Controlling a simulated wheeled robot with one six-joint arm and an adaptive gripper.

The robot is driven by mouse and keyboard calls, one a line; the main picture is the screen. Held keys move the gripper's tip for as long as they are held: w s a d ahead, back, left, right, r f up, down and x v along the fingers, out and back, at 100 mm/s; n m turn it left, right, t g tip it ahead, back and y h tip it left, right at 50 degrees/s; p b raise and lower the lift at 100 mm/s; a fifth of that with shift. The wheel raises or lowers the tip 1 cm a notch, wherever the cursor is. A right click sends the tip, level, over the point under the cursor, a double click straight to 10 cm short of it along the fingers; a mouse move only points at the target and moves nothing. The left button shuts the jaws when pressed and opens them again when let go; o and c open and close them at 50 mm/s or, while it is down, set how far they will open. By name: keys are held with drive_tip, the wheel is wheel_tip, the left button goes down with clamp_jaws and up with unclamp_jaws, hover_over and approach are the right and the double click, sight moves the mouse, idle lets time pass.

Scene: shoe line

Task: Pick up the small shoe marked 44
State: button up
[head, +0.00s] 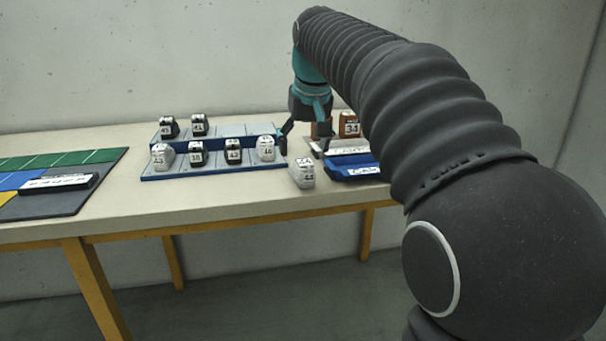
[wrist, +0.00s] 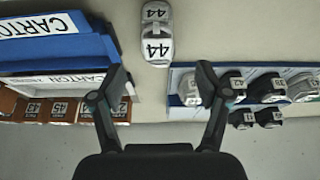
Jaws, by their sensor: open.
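The small shoe marked 44 is white and grey. It stands alone on the table at the top middle of the wrist view (wrist: 157,35), with 44 readable on it. In the head view the white shoe (head: 302,174) stands near the front edge, between the shoe rack and the blue carton; its number is hard to read there. My gripper (head: 302,143) is open and empty, above the table behind the shoe. In the wrist view my gripper (wrist: 160,80) has its fingers spread wide, and the shoe lies beyond the fingertips, roughly centred between them. Nothing hides it.
A blue stepped rack (head: 215,170) with several black or white shoes stands left of the shoe. A dark mat with coloured tiles (head: 110,170) lies far left.

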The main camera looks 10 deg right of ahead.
sight(303, 159)
drive_tip(key=shift+b+x, duration=0.35)
drive_tip(key=shift+x, duration=2.55)
drive_tip(key=shift+s, duration=0.1)
drive_tip(key=c, duration=1.2)
drive_tip(key=shift+c, duration=0.2)
